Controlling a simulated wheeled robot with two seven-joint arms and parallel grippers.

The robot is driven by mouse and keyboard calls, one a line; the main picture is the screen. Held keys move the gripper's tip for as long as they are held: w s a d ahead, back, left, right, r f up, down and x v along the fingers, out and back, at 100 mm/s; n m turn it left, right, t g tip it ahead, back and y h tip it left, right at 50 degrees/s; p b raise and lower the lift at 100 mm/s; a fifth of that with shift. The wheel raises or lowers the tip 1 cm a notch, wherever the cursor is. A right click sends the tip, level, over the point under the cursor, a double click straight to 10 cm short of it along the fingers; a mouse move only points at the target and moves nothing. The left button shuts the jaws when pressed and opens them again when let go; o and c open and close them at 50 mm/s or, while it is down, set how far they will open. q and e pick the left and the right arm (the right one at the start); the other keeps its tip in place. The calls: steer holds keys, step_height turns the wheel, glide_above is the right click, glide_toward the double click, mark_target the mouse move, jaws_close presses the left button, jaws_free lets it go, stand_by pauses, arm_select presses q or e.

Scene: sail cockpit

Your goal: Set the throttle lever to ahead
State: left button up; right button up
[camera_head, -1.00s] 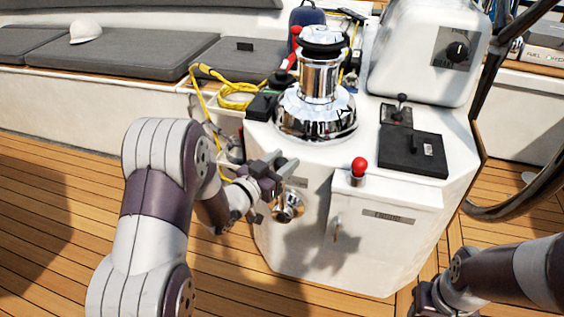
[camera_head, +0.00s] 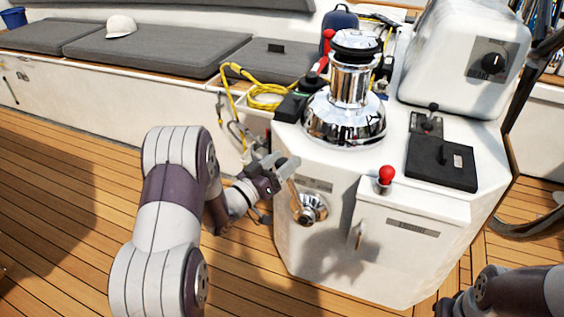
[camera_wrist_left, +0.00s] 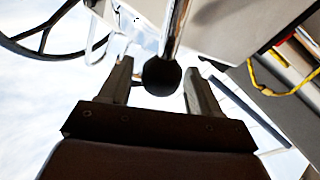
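The throttle lever is a chrome rod from a round chrome hub (camera_head: 310,208) on the pedestal's side, leaning up and left toward my left gripper (camera_head: 283,165). In the left wrist view, the lever's black knob (camera_wrist_left: 162,76) is between the two spread fingers of my left gripper (camera_wrist_left: 158,68), with a visible gap on each side. In the head view, the gripper hides the lever's top end. My right gripper (camera_head: 447,305) is at the bottom right, partly cut off, and its fingers are unclear.
The white pedestal (camera_head: 345,265) carries a chrome winch (camera_head: 347,100), a red-knobbed control (camera_head: 386,176) and a black hatch plate (camera_head: 442,162). A steering wheel rim (camera_head: 530,228) stands at right. Yellow rope (camera_head: 265,98) lies behind the gripper. Wooden deck (camera_head: 60,220) is open at left.

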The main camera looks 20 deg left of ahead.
arm_select(q)
steer(key=p+v, duration=0.2)
steer(key=v, duration=1)
steer(key=shift+s+a, duration=0.15)
steer(key=shift+s, duration=0.15)
steer(key=shift+f, duration=0.15)
